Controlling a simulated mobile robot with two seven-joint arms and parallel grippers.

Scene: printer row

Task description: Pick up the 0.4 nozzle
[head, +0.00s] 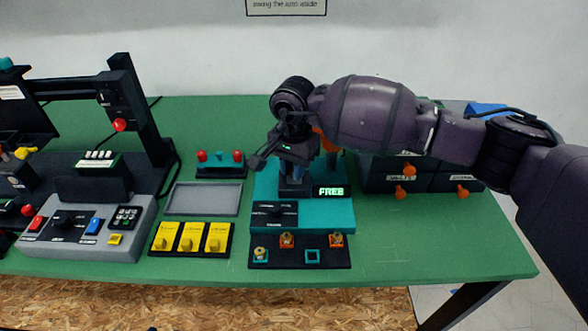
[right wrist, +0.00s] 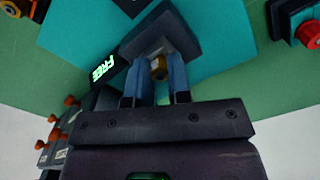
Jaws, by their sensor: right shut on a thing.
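A small brass piece, apparently a nozzle (right wrist: 158,68), sits between my right gripper's blue fingers in the right wrist view, against a dark block (right wrist: 165,38). My right gripper (head: 297,168) is shut on it, over the teal station (head: 340,212) in the head view. I cannot tell whether the nozzle is seated in the block or free of it. A dark nozzle rack (head: 285,262) at the station's front holds a teal-based nozzle (head: 260,253), two orange-based nozzles (head: 287,240) (head: 336,240) and an empty teal socket (head: 312,256). Size labels are unreadable. My left gripper is out of view.
A lit display (head: 331,191) reads FREE. Left of the station are a grey tray (head: 204,199), yellow blocks (head: 191,238) and a printer (head: 75,183). Dark drawers with orange knobs (head: 405,183) stand right. The green table (head: 430,240) is clear at front right.

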